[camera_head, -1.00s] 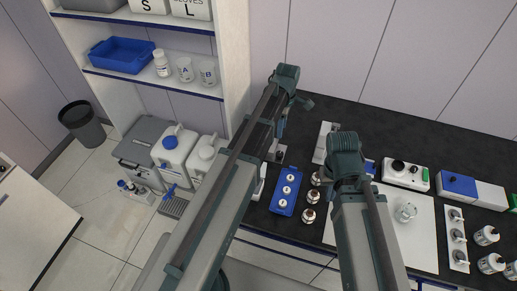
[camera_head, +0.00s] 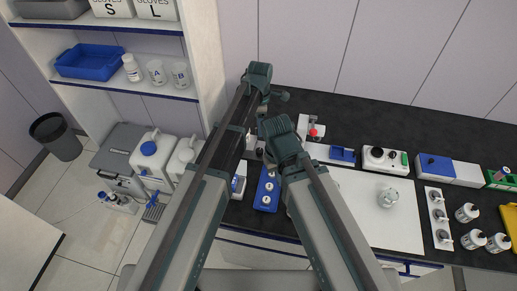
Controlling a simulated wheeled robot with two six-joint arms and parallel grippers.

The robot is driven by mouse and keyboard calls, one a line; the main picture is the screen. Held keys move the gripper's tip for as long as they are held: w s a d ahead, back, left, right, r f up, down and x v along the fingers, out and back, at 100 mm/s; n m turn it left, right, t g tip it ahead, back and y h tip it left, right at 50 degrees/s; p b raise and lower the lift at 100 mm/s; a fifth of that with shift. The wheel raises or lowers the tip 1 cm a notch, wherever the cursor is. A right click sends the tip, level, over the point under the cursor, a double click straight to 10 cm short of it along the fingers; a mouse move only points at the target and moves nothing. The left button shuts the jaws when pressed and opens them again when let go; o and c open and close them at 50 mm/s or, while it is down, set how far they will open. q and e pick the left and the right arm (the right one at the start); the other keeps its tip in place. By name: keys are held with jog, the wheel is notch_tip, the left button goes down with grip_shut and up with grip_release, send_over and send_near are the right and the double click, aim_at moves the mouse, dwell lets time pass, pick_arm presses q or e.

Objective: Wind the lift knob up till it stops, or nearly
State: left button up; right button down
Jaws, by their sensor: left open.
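I cannot pick out the lift knob with certainty. A small pale device (camera_head: 251,142) with dark parts stands on the bench just below my left gripper, mostly hidden by my two arms. My left gripper (camera_head: 262,112) hangs at the end of the left arm, open, above or beside that device; its fingertips are hard to see. I cannot tell if it touches anything. My right arm's end crosses close to the right of it, and its gripper is hidden behind the arm. A white stand with a red knob (camera_head: 313,132) is behind, to the right.
A blue tray with white round pieces (camera_head: 267,188) lies between my arms. A white control box (camera_head: 385,160), a glass vessel (camera_head: 388,198) on a white board and several bottles (camera_head: 467,213) fill the right. Shelves (camera_head: 125,95) stand left. The dark bench is clear at the back.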

aim_at(260, 150)
pick_arm(q)
notch_tip(260, 150, down, 13)
jog(key=b, duration=1.2)
jog(key=shift+s+f+b, duration=0.1)
jog(key=shift+s+b, duration=0.05)
jog(key=shift+b, duration=0.15)
pick_arm(e)
notch_tip(260, 150, down, 13)
jog(key=shift+f, duration=0.1)
pick_arm(q)
grip_shut()
